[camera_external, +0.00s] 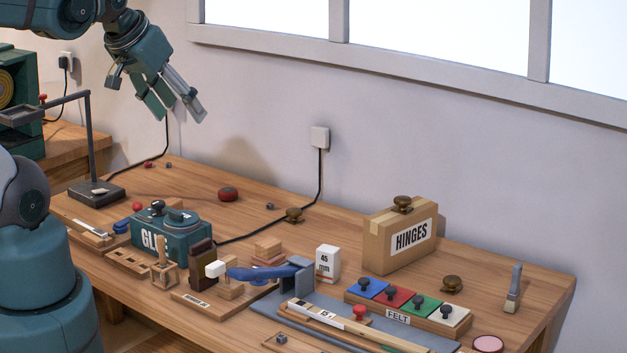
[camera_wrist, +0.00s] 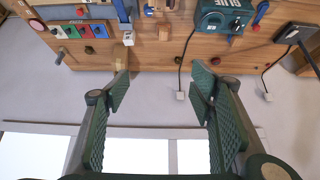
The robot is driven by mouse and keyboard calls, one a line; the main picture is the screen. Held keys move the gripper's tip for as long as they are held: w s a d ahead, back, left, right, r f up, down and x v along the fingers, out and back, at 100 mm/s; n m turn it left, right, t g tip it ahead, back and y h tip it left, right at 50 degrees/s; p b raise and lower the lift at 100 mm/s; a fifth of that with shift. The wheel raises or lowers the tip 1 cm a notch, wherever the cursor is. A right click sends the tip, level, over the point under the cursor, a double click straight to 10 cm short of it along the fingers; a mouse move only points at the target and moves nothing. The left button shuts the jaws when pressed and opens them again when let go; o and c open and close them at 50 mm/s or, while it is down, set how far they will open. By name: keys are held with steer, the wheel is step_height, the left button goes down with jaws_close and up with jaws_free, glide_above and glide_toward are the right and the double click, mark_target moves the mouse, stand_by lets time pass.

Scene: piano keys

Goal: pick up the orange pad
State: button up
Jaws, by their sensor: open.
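I cannot make out a clearly orange pad in either view. The FELT rack (camera_external: 398,318) on the workbench holds a blue pad (camera_external: 367,287), a red pad (camera_external: 396,298), a green pad (camera_external: 422,307) and a white pad (camera_external: 450,315), each with a dark knob. The rack also shows at the upper left of the wrist view, with its red pad (camera_wrist: 86,31). My gripper (camera_external: 181,112) is open and empty, high above the back left of the bench, far from the rack. Its spread fingers also show in the wrist view (camera_wrist: 160,92).
The HINGES box (camera_external: 395,238) stands behind the rack, and the white 45 mm box (camera_external: 328,264) to its left. The GLUE tin (camera_external: 180,242) and a black stand (camera_external: 96,192) are at the left. A cable crosses the bench from the wall socket (camera_external: 320,137).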

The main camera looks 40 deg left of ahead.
steer(key=shift+w, duration=0.1)
steer(key=n+g+h+b, duration=0.2)
steer(key=n+g+b, duration=0.5)
steer(key=n+b, duration=0.7)
glide_above(267, 240)
steer(key=p, duration=0.3)
steer(key=f+n, duration=0.1)
steer(key=f, duration=1)
steer(key=f+n, duration=0.1)
steer(key=f, duration=1)
steer(key=f+n, duration=0.1)
steer(key=f, duration=1)
steer(key=shift+a, duration=0.35)
steer(key=shift+f, duration=0.4)
steer(key=shift+d+f, duration=0.2)
steer(key=shift+f, duration=1.05)
